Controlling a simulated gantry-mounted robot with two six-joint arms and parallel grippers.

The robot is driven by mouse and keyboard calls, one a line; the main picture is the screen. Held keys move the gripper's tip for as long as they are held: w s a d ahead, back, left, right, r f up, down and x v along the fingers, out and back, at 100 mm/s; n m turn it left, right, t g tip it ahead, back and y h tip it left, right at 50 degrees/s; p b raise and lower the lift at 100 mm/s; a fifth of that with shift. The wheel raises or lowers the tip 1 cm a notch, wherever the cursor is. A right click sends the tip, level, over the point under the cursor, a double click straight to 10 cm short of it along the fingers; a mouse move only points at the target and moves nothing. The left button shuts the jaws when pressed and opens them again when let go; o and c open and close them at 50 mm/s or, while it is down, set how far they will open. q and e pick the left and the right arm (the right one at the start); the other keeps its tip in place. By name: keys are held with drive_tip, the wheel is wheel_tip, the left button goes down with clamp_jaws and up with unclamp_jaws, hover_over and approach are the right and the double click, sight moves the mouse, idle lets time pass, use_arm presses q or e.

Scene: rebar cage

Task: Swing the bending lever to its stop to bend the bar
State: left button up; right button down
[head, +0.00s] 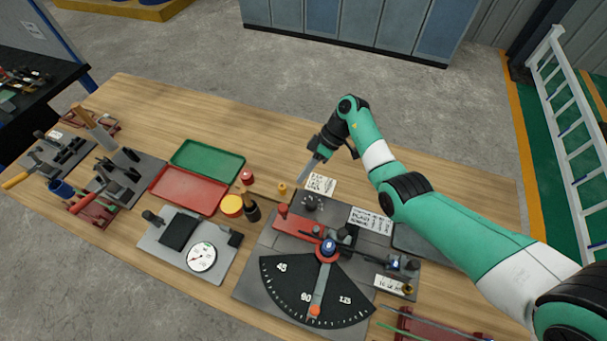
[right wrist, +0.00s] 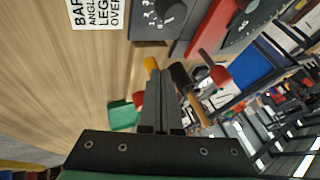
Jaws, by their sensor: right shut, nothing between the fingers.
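The bending station's dark plate (head: 252,272) lies at the front middle right of the table. On it a black fan-shaped dial (head: 280,284) is marked 45, 90 and a higher figure. A round blue-topped pivot (head: 328,246) sits at its apex. A grey arm runs from the pivot to an orange tip (head: 315,310), just past the 90 mark. A red arm (head: 292,224) reaches left from the pivot; I cannot tell which arm is the lever. My right gripper (head: 302,179) is shut and empty, above the table behind the station. Its fingers also show in the right wrist view (right wrist: 160,100).
A green tray (head: 208,160) and a red tray (head: 188,190) lie left of the station. A dial gauge (head: 202,257) sits on a grey plate at front left. Small pots and a dark-headed tool (head: 252,211) stand between. The table behind the trays is clear.

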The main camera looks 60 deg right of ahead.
sight(298, 222)
drive_tip(key=b+x, duration=0.2)
drive_tip(key=x, duration=0.4)
drive_tip(key=shift+f, duration=0.3)
drive_tip(key=shift+s+a+r+p, duration=0.15)
drive_tip(key=shift+s+a, duration=0.1)
drive_tip(key=shift+a, duration=0.75)
drive_tip(key=shift+s+a+p, duration=0.15)
drive_tip(key=shift+s+a, duration=0.1)
drive_tip(key=shift+a, duration=0.8)
